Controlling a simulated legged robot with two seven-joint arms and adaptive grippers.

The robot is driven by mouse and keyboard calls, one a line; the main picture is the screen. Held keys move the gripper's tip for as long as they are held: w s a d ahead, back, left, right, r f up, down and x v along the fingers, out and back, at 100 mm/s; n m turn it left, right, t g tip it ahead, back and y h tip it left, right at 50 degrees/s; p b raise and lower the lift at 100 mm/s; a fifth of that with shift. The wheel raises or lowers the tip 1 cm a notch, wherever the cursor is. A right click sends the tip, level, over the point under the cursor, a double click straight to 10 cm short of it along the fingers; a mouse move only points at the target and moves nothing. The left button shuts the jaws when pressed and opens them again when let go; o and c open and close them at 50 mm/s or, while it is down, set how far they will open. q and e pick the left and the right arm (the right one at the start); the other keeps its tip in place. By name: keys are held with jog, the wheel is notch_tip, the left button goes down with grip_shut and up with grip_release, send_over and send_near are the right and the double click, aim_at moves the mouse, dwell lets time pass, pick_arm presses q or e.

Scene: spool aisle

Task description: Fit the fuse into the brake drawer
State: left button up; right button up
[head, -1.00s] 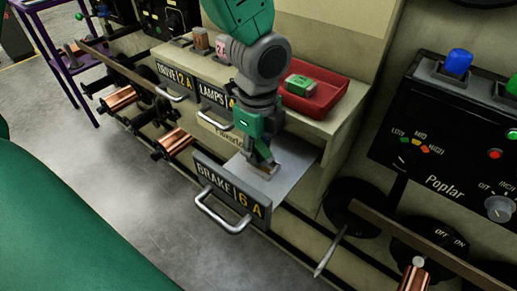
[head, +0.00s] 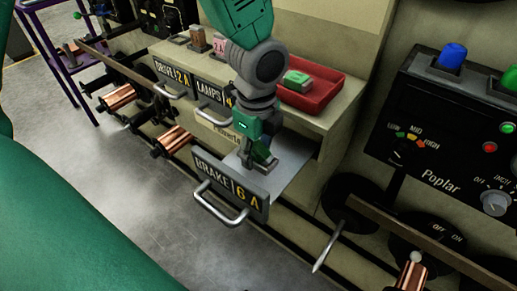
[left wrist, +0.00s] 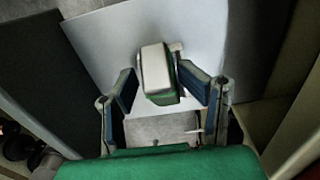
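The pulled-out brake drawer (head: 292,158) has a dark front plate (head: 231,188) marked BRAKE 6 A. Its pale floor (left wrist: 100,45) fills much of the left wrist view. My left gripper (head: 258,160) points down into the drawer. In the left wrist view the fuse (left wrist: 155,68), white on top with green sides, sits at the drawer's floor between the fingertips. The left gripper is open, with one finger on each side of the fuse and a narrow gap at the left finger. Small metal parts show beside the fuse; how deeply it sits is unclear. My right gripper is out of view.
A red tray (head: 322,95) with a green block (head: 297,79) stands on the ledge behind the arm. The Poplar control panel (head: 450,140) and a rail with a spike are at right.

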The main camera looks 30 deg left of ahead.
aim_at(261, 144)
pick_arm(q)
jog(key=shift+a, duration=0.1)
jog(key=shift+r+b, duration=0.55)
jog(key=shift+r, duration=0.3)
notch_tip(261, 144, up, 13)
jog(key=p, duration=0.4)
jog(key=shift+w+d, duration=0.3)
jog(key=shift+w, duration=0.1)
